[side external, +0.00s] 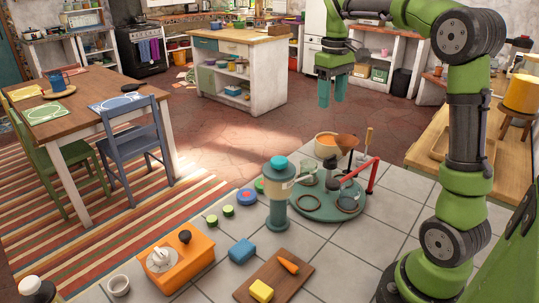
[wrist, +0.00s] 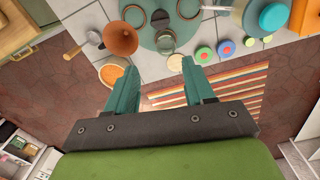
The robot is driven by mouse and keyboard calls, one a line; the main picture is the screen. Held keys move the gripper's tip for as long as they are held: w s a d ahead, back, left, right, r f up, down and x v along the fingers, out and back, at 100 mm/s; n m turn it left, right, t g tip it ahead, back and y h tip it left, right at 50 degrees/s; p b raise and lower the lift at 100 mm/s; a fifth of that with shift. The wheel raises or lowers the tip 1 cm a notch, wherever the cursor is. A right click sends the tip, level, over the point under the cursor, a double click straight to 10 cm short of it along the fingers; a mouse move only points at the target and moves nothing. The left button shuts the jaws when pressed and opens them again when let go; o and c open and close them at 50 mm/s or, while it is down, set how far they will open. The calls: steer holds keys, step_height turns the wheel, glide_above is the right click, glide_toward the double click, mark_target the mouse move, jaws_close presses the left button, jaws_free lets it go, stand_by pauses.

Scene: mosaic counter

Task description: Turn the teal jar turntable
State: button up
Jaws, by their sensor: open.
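The teal turntable (side external: 318,214) is a round disc on the tiled counter, bearing clear glass jars (side external: 333,180) and dark rings (side external: 349,203). A red handle-like bar (side external: 362,174) stands at its right side. The disc also shows at the top of the wrist view (wrist: 150,40), beyond the fingertips. My gripper (side external: 331,102) is open and empty, with teal fingers pointing down. It is high above the counter's far edge, clear of the turntable. In the wrist view the fingers (wrist: 160,66) are spread apart with nothing between them.
A teal-topped canister (side external: 279,205) stands close at the turntable's left. A copper funnel (side external: 346,141) and an orange bowl (side external: 326,146) are behind it. An orange box (side external: 190,265), blue block (side external: 241,251) and cutting board (side external: 272,280) are in front. The air around my gripper is free.

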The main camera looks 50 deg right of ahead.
steer(key=s, duration=0.2)
glide_above(328, 176)
steer(key=f, duration=1.6)
steer(key=shift+w+d+f, duration=0.1)
steer(key=shift+d+f, duration=0.1)
steer(key=shift+d, duration=0.15)
jaws_close()
